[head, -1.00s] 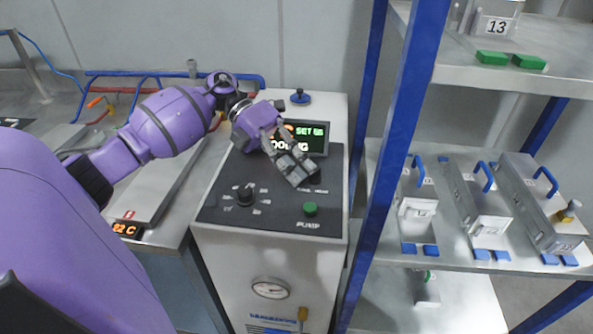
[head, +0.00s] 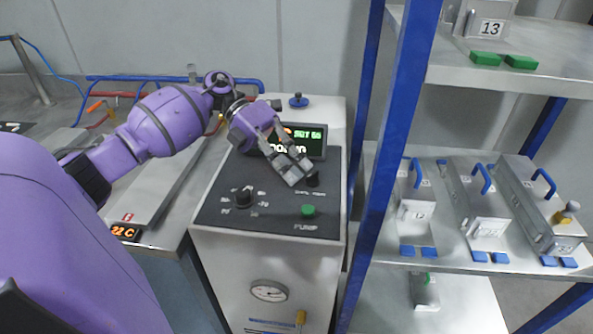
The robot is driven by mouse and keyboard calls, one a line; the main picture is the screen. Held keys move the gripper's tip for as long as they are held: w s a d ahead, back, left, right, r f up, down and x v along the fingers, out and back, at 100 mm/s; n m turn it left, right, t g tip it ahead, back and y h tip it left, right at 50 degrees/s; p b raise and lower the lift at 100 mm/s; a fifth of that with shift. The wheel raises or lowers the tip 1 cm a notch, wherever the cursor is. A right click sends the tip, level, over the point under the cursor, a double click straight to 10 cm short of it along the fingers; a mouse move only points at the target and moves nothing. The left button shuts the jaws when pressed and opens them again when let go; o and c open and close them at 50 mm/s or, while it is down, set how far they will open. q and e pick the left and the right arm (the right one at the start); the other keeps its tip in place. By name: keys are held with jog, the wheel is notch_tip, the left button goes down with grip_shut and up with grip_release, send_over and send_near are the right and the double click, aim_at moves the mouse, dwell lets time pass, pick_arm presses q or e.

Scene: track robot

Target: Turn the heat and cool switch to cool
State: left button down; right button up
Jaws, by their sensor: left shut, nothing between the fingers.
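The heat and cool switch (head: 313,179) is a small black knob at the right of the black control panel (head: 222,207), on top of the grey machine. My left gripper (head: 295,177) is shut and empty, with its fingertips just left of the switch. They look very close to it, but I cannot tell if they touch. The fingers partly cover the switch and its labels, so its setting is not readable. The display (head: 309,142) behind the gripper shows green and white text, partly hidden. My right gripper is not in view.
A black dial (head: 244,197) and a green pump button (head: 308,211) sit on the same panel. A blue-posted shelf (head: 400,150) with metal boxes stands close on the right. A bench with an orange readout (head: 125,232) lies at left.

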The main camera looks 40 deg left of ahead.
pick_arm(q)
jog(key=v, duration=0.7)
jog(key=shift+w, duration=0.1)
jog(key=shift+a+r, duration=0.15)
jog(key=shift+a, duration=0.45)
jog(key=shift+d+r, duration=0.15)
jog(key=shift+d, duration=0.05)
